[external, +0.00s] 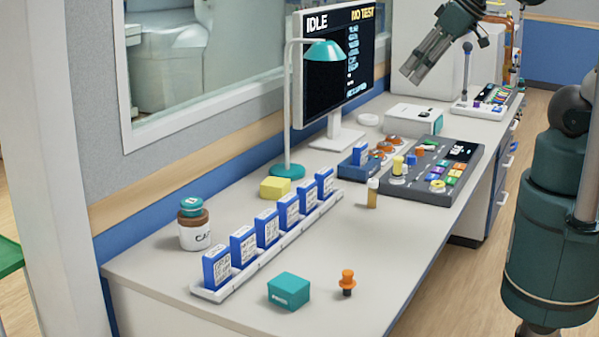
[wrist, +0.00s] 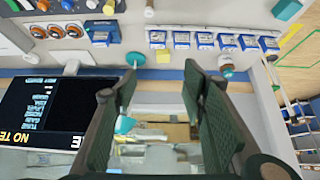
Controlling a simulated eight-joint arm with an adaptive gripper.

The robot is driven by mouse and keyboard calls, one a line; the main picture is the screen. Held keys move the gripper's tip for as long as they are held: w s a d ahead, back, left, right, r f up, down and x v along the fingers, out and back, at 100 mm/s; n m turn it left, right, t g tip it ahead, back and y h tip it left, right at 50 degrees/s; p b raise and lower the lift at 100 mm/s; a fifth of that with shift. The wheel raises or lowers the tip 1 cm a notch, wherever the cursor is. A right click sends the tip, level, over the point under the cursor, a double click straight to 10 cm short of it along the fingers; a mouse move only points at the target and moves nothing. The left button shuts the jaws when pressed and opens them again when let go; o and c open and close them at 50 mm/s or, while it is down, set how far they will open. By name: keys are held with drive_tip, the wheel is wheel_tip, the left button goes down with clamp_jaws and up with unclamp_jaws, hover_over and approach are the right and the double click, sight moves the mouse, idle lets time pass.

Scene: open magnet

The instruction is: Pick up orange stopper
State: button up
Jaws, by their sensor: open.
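The orange stopper (external: 347,282) stands upright on the near part of the desk in the external view, to the right of a teal box (external: 289,291). My gripper (external: 410,72) is high over the far part of the desk, well away from the stopper. In the wrist view its two fingers (wrist: 150,82) are spread apart with nothing between them.
A rack of blue boxes (external: 265,250) stands left of the stopper, with a brown jar (external: 194,224) behind. A teal lamp (external: 325,50), a monitor (external: 334,80) and a button panel (external: 432,173) are farther back. The desk right of the stopper is clear.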

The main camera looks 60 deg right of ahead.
drive_tip(key=shift+c, duration=1.1)
drive_tip(key=a, duration=0.1)
drive_tip(key=n+g+b, duration=0.7)
drive_tip(key=n+b, duration=0.1)
drive_tip(key=n, duration=0.7)
hover_over(350, 272)
drive_tip(key=f, duration=3.1)
drive_tip(key=shift+w+d+f, duration=0.1)
drive_tip(key=shift+w+d, duration=0.05)
drive_tip(key=shift+w, duration=0.05)
drive_tip(key=shift+s+a+f, duration=0.2)
drive_tip(key=shift+a+f, duration=0.05)
